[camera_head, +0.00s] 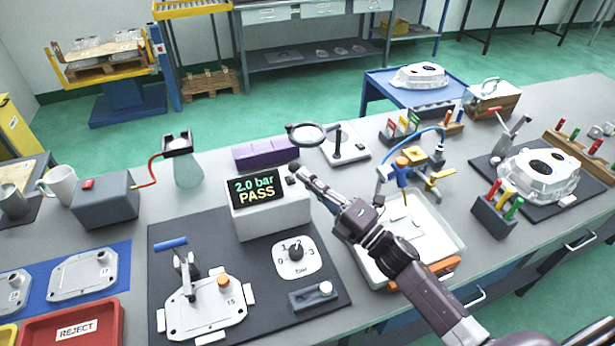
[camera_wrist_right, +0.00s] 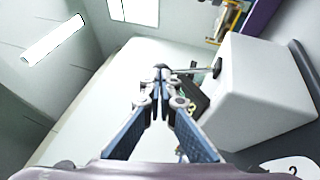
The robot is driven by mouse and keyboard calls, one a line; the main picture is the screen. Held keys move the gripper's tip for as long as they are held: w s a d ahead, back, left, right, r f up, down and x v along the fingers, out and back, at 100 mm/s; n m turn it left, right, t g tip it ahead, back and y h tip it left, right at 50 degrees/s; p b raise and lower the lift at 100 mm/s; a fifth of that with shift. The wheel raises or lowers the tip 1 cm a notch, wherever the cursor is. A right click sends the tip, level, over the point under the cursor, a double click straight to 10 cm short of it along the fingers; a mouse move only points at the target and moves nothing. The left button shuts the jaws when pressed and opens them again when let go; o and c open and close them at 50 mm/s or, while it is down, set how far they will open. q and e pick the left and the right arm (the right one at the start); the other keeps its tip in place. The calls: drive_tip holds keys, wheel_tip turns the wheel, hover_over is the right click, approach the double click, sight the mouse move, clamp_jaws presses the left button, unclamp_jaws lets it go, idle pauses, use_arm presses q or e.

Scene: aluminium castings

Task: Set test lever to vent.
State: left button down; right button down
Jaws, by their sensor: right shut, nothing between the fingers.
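The test box (camera_head: 262,218) has a white body and a screen (camera_head: 258,189) reading 2.0 bar PASS. A short metal lever shows beside it in the right wrist view, with a dark pivot (camera_wrist_right: 217,67) at the box and a dark end by my fingertips. In the head view, a dark knob (camera_head: 294,167) shows at the box's upper right corner. My right gripper (camera_head: 308,180) is shut and empty beside that corner; it also shows in the right wrist view (camera_wrist_right: 161,82). I cannot tell whether its fingertips touch the lever. My left gripper is out of view.
A white tray (camera_head: 452,236) sits under my right arm. A magnifier (camera_head: 307,134) stands behind my gripper.

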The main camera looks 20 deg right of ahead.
drive_tip(key=shift+w+r+m+g+h+p, duration=0.4)
drive_tip(key=shift+w+r+g+p, duration=0.25)
drive_tip(key=shift+p, duration=1.05)
drive_tip(key=shift+w+r+p, duration=0.4)
drive_tip(key=shift+w+p, duration=0.05)
drive_tip(key=shift+p, duration=0.05)
drive_tip(key=shift+w+r, duration=0.1)
drive_tip(key=shift+w, duration=0.25)
drive_tip(key=w+b, duration=0.2)
drive_tip(key=w, duration=0.4)
drive_tip(key=shift+w+r+b, duration=0.2)
drive_tip(key=shift+r+b, duration=0.1)
drive_tip(key=shift+r, duration=0.05)
drive_tip(key=shift+r, duration=0.15)
